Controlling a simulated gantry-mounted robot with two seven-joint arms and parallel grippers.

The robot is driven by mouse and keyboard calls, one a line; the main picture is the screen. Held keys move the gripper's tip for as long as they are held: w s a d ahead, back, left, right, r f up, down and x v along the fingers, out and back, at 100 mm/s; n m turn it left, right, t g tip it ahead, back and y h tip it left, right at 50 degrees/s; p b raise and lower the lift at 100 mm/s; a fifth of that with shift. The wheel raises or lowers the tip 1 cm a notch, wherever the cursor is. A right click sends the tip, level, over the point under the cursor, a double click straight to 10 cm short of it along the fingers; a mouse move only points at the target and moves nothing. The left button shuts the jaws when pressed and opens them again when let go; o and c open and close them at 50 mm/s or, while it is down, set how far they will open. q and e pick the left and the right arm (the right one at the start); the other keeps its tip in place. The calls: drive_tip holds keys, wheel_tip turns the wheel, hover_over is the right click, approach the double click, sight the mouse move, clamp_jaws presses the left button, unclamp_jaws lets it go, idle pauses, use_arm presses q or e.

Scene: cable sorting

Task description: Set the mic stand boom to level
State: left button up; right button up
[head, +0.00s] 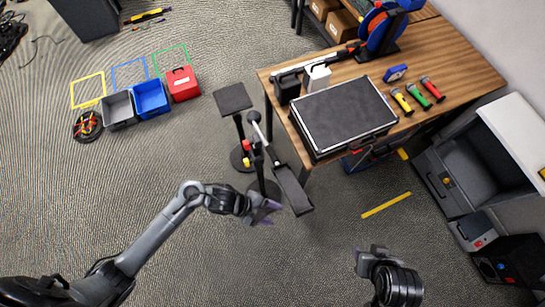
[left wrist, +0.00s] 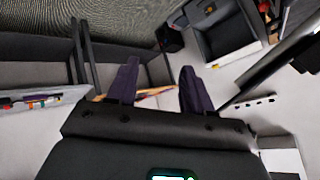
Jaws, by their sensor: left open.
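The mic stand (head: 258,158) stands left of the wooden table, its dark round base partly hidden. Its boom (head: 263,136) slants from a light grey tip at the upper left down toward a long dark slab (head: 293,190) at the lower right; from above I cannot tell its exact tilt. My left gripper (head: 264,209) is just below the stand and left of the slab, apparently touching neither. In the left wrist view its purple fingers (left wrist: 159,88) are apart with nothing held between them. My right gripper (head: 360,257) is low at the right, its fingers mostly hidden.
A dark square-topped stand (head: 233,99) is close beside the mic stand. The wooden table (head: 455,65) bears a black case (head: 343,112) and microphones. Bins (head: 151,98) lie at the upper left. A yellow bar (head: 386,205) is on the floor.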

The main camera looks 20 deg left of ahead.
use_arm(q)
wheel_tip(320, 180, down, 2)
drive_tip(key=w+a+m+g+b, duration=0.1)
drive_tip(key=w+a+m, duration=0.1)
drive_tip(key=w+a, duration=0.1)
drive_tip(key=m+t+y+b, duration=0.1)
drive_tip(key=m+y+b, duration=0.1)
drive_tip(key=b, duration=0.2)
approach(270, 154)
drive_tip(key=f, duration=0.2)
drive_tip(key=x, duration=0.6)
drive_tip(key=d+x, duration=0.1)
drive_tip(key=x, duration=0.2)
drive_tip(key=shift+w+d+r+p, duration=0.15)
drive_tip(key=shift+w+p, duration=0.15)
use_arm(e)
wheel_tip(270, 154, down, 6)
drive_tip(key=shift+a+r, duration=0.1)
drive_tip(key=shift+r, duration=0.15)
use_arm(q)
drive_tip(key=shift+c, duration=0.3)
clamp_jaws()
use_arm(e)
drive_tip(key=shift+a, duration=0.1)
